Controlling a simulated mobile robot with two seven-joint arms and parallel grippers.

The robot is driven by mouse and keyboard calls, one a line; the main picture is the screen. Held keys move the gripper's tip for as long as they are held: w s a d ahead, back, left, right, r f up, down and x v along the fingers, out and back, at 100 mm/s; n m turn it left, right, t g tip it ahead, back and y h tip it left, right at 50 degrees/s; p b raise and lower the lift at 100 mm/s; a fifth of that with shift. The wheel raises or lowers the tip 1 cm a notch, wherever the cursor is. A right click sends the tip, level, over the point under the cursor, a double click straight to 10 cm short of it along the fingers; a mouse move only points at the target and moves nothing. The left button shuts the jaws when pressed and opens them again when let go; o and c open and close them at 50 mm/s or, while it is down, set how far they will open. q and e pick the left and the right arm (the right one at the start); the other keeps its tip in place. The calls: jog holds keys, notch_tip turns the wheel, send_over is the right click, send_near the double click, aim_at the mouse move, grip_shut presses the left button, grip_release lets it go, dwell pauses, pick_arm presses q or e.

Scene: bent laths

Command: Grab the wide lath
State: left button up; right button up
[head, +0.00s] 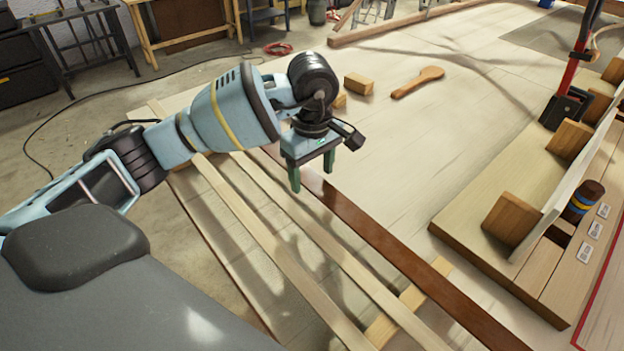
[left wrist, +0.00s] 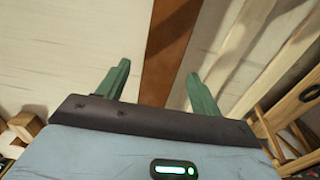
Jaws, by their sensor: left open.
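The dark brown lath (head: 385,240) looks the widest of the laths. It lies on the table and runs slantwise from under my left gripper to the bottom right in the head view. Two pale, narrower laths (head: 265,240) (head: 330,245) lie to its left. My left gripper (head: 312,176) is open and empty, pointing down over the far part of the brown lath. In the left wrist view the brown lath (left wrist: 172,45) shows between the two green fingers (left wrist: 158,82), apart from both. The exact height above it is hard to tell. My right gripper is not in view.
A wooden jig board (head: 490,205) with blocks and a pale bent strip stands at the right. A red and black tool (head: 568,105) stands at its far end. A wooden mallet-like piece (head: 418,82) and a small block (head: 358,84) lie beyond the gripper. The table between is clear.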

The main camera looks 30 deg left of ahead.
aim_at(312, 180)
pick_arm(q)
jog(key=shift+c, duration=0.2)
jog(key=c, duration=1.1)
jog(key=shift+r, duration=0.1)
notch_tip(312, 180, up, 18)
jog(key=p, duration=0.2)
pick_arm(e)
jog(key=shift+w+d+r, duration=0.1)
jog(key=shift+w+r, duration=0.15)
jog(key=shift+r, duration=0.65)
